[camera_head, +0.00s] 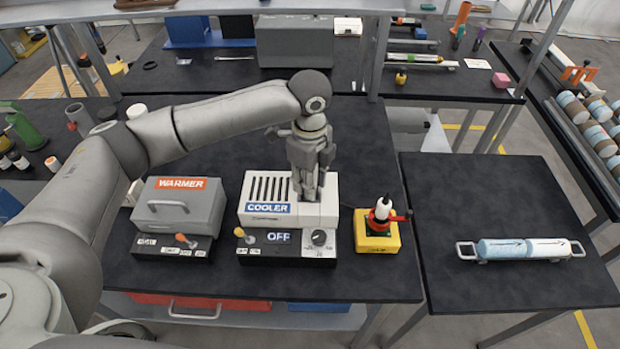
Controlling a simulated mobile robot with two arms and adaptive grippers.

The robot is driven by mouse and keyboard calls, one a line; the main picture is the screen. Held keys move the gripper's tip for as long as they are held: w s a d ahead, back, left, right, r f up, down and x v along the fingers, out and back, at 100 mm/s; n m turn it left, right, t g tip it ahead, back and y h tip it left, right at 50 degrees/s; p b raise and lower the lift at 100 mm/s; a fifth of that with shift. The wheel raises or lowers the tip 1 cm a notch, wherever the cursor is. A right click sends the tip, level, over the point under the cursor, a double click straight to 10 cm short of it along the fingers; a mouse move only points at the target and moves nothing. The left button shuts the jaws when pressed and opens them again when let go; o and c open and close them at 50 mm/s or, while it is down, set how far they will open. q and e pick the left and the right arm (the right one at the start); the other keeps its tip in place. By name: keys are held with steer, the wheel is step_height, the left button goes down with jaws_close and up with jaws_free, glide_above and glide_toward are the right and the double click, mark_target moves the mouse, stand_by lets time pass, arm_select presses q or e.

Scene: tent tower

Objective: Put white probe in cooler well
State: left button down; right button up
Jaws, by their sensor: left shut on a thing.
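The white cooler (327,214) stands on the dark table, with a blue COOLER label and several dark slots in its top left part. My left gripper (308,196) points down over the right part of the cooler's top, just right of the slots. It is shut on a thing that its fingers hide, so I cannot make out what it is. The gripper also covers the part of the cooler under it, and no well shows clearly there. I cannot pick out a white probe for sure. My right gripper is not in view.
A grey WARMER box (178,207) stands left of the cooler.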

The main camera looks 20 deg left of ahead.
arm_select(q)
steer(key=shift+a+f, duration=0.15)
steer(key=shift+f, duration=0.2)
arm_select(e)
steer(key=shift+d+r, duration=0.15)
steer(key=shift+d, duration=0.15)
arm_select(q)
steer(key=c, duration=1.2)
jaws_free()
steer(key=shift+f, duration=0.1)
steer(key=shift+o, duration=0.2)
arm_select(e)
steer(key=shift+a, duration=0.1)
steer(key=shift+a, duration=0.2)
arm_select(q)
steer(key=shift+r, duration=0.5)
step_height(320, 180, up, 10)
steer(key=b, duration=0.2)
steer(key=shift+r+b, duration=0.2)
steer(key=shift+b, duration=0.2)
steer(key=shift+r, duration=0.45)
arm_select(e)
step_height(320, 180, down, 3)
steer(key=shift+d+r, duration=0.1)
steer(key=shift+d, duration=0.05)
